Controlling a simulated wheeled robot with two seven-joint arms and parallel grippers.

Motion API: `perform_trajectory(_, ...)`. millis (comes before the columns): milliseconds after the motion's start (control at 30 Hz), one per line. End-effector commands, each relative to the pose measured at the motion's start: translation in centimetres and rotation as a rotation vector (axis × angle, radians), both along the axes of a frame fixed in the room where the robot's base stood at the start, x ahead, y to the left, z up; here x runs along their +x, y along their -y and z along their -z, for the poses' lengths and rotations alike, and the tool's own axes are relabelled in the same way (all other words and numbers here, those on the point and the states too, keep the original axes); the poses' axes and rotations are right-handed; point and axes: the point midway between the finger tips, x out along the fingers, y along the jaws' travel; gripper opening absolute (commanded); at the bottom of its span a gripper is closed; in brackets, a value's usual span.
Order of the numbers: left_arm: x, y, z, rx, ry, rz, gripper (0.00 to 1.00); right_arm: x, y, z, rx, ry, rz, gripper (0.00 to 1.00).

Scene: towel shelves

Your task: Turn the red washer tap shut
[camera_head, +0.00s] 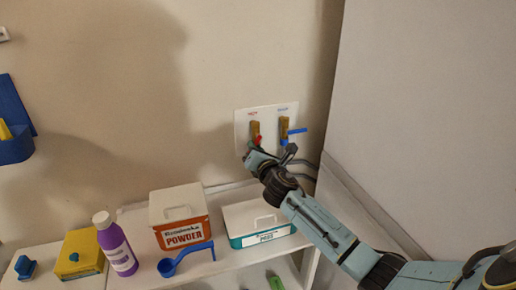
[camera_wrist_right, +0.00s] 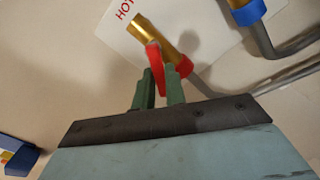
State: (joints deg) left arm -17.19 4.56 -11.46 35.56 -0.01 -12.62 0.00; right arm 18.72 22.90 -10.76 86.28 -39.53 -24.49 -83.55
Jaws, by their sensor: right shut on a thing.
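The red washer tap (camera_head: 255,133) is on a white wall plate (camera_head: 268,112), under a red label. In the right wrist view its brass body (camera_wrist_right: 157,38) sits beside the word HOT, and its red lever (camera_wrist_right: 155,66) is between my green fingers. My right gripper (camera_head: 253,152) reaches up to the tap from the lower right; in the wrist view its fingers (camera_wrist_right: 159,88) are shut on the red lever. The gripper partly hides the tap in the head view. My left gripper is not in view.
The blue tap (camera_head: 285,130) is close to the right, its lever sticking out sideways. Grey hoses (camera_wrist_right: 290,48) run beside the gripper. Below, a shelf (camera_head: 225,262) holds a powder box (camera_head: 180,215), a white-and-teal box (camera_head: 258,222), a purple bottle (camera_head: 114,245) and a blue scoop (camera_head: 185,258).

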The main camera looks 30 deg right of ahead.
Motion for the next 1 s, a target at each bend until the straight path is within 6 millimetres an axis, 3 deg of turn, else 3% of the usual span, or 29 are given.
perform_trajectory(600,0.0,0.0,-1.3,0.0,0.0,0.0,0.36,0.3,-1.1,-1.5,0.573,0.138,0.001,0.0)
perform_trajectory(1000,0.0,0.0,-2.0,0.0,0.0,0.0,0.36,0.3,-1.3,-2.3,0.857,0.207,0.001,0.0)
